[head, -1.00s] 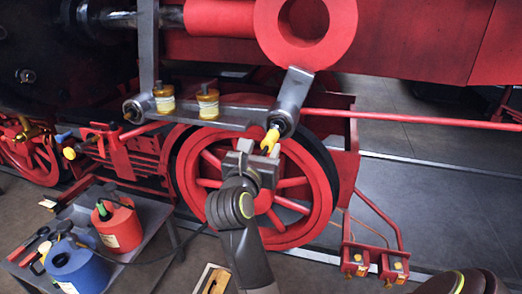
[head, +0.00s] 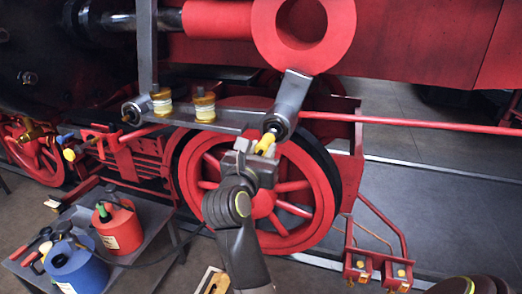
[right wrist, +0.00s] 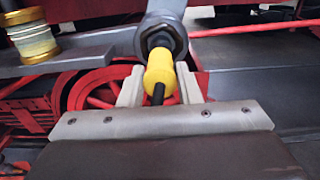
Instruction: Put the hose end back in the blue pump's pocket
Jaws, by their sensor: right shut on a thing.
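My right gripper (head: 254,158) is shut on the yellow hose end (head: 265,143), just below the grey rod's lower eye (head: 281,122), in front of the red wheel. In the right wrist view, the yellow body (right wrist: 158,70) sits between the fingers, with a black piece below it. Its far end lines up with the dark round fitting of the rod eye (right wrist: 161,38); I cannot tell whether they touch. The blue pump (head: 78,268) stands on the grey tray at lower left, well away from the gripper. Its pocket cannot be made out. My left gripper is not in view.
A red pump (head: 118,228) stands beside the blue one on the grey tray (head: 152,232), with tools at its left. A dark hose crosses the tray's right side. Two yellow-banded oil cups (head: 204,106) sit on the grey rod. A long red bar (head: 410,123) runs right.

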